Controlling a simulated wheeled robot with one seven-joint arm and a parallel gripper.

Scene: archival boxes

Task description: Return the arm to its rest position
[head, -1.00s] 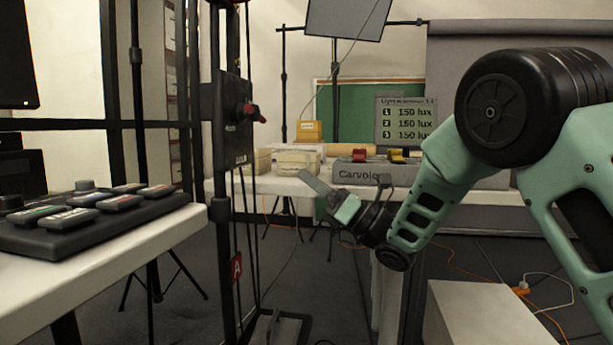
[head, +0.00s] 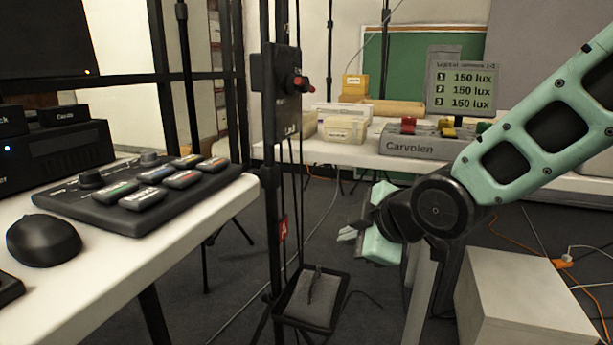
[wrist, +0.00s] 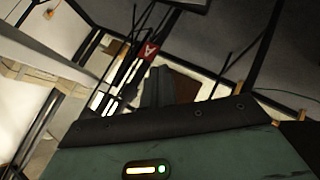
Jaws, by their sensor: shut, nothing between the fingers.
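My arm, teal and black, comes in from the right in the head view. My gripper (head: 350,234) hangs at the end of it, pointing left, in the open space between the two tables. It is shut and empty. In the wrist view the dark fingers (wrist: 158,88) show close together beyond the teal housing. No object touches the gripper.
A black stand (head: 272,200) with a red knob rises left of my gripper, with a small tray (head: 338,312) low on it. The near white table (head: 200,235) holds a control panel (head: 140,190) and a mouse (head: 43,241). A grey Carvolen case (head: 425,146) and boxes stand behind. A pale block (head: 520,300) is lower right.

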